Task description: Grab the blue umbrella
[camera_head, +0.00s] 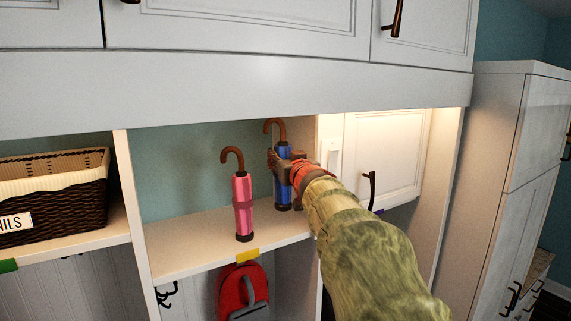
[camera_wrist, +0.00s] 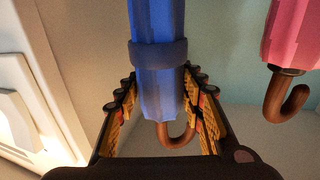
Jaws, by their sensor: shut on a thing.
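The blue umbrella (camera_head: 284,187) stands upright on the open shelf, its curved brown handle at the top. My gripper (camera_head: 281,160) is shut on its upper part, below the handle. In the wrist view the blue umbrella (camera_wrist: 157,70) runs between the two fingers of my gripper (camera_wrist: 158,98), with its handle toward the bottom of the picture. The fingers hide part of its sides. Its base appears to be on the shelf; I cannot tell whether it is lifted slightly.
A pink umbrella (camera_head: 243,205) stands just left of the blue one; it also shows in the wrist view (camera_wrist: 291,35). The shelf (camera_head: 190,250) has a side wall close to the right. A wicker basket (camera_head: 60,205) sits further left. A red backpack (camera_head: 236,292) hangs below.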

